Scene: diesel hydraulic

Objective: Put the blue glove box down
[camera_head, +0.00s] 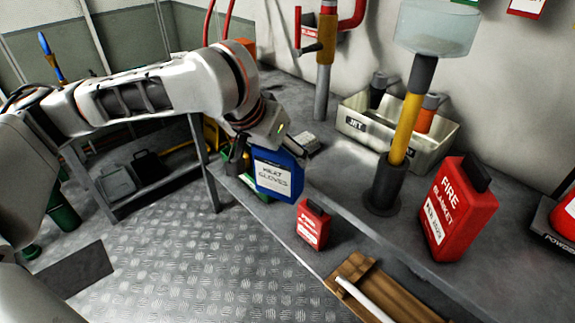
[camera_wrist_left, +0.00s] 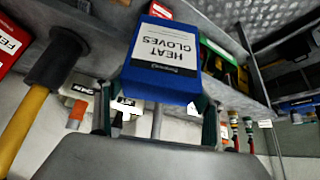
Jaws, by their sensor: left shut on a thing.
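The blue glove box (camera_head: 278,178), with a white "HEAT GLOVES" label, is in my left gripper (camera_head: 272,150). In the head view it appears at the front edge of the grey bench (camera_head: 340,205), label facing out. I cannot tell whether its underside touches anything. In the left wrist view the blue glove box (camera_wrist_left: 163,62) sits between the two dark fingers of my left gripper (camera_wrist_left: 160,108), which is shut on it. The fingertips are partly hidden in the head view. My right gripper is not in view.
A small red box (camera_head: 312,224) is right of the glove box. A red fire blanket box (camera_head: 458,210), a yellow-handled plunger-like tool (camera_head: 408,125) and a grey tray (camera_head: 437,152) stand on the bench. A wooden tray (camera_head: 365,272) is at the front.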

